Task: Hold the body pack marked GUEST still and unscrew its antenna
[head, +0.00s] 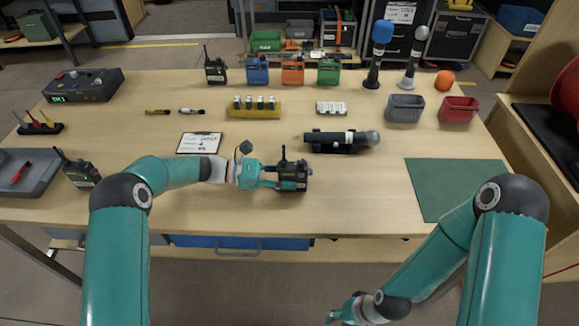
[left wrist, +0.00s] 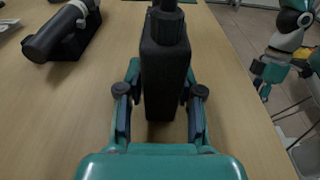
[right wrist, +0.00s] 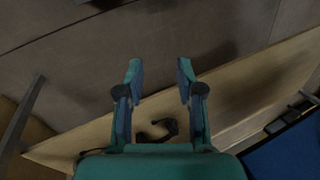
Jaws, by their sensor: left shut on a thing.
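A dark body pack (head: 296,176) stands near the middle front of the table with its short antenna (head: 284,152) pointing up. My left gripper (head: 282,177) is shut around it from the left. In the left wrist view the black pack (left wrist: 165,65) sits upright between the two fingers, the antenna's base (left wrist: 165,5) at its top. No GUEST label can be read. My right gripper (head: 338,314) is low in front of the table, away from the pack. In the right wrist view its fingers (right wrist: 158,75) are apart and empty.
Other packs with antennas stand at the left (head: 82,174) and back (head: 216,70). A black microphone (head: 340,140) lies in a cradle behind the held pack. A clipboard (head: 199,143) lies behind my left forearm. A green mat (head: 450,185) lies bare at the right.

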